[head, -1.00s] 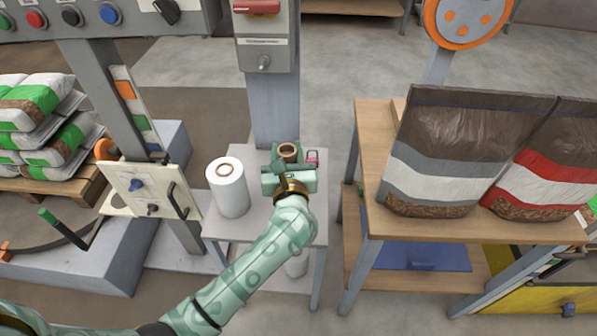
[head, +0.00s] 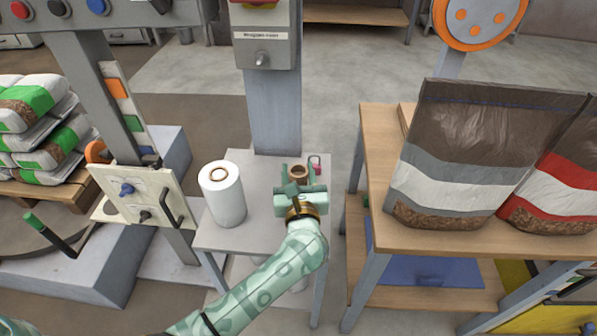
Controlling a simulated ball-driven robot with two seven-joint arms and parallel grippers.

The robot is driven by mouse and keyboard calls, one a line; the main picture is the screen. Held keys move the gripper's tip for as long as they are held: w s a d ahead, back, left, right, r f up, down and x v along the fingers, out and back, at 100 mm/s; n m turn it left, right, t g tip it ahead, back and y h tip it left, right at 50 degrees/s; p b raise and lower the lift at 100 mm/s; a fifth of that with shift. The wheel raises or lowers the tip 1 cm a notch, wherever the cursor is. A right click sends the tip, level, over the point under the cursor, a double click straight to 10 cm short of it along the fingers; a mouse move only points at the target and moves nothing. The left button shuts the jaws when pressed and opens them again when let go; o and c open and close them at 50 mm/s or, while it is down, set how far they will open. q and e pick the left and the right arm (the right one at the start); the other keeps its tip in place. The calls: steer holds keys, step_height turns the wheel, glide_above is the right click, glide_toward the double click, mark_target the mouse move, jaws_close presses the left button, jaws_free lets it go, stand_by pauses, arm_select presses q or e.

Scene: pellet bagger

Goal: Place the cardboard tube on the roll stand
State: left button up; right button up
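My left gripper (head: 298,182) is over the right part of a small grey stand (head: 240,237), likely the roll stand. My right gripper is not in view.
A white film roll (head: 226,202) stands upright on the left of the stand top. A small pink-red padlock-like item (head: 315,160) is behind the tube. A wooden table (head: 440,237) with filled bags (head: 470,150) is at right. A hinged panel (head: 125,197) is at left.

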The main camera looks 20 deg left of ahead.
arm_select(q)
steer(key=shift+o, duration=1.2)
steer(key=shift+r, duration=0.1)
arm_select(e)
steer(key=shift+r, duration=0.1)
arm_select(q)
steer(key=shift+r+p, duration=0.35)
steer(key=p+v, duration=0.2)
steer(key=v, duration=1)
steer(key=shift+f, duration=0.15)
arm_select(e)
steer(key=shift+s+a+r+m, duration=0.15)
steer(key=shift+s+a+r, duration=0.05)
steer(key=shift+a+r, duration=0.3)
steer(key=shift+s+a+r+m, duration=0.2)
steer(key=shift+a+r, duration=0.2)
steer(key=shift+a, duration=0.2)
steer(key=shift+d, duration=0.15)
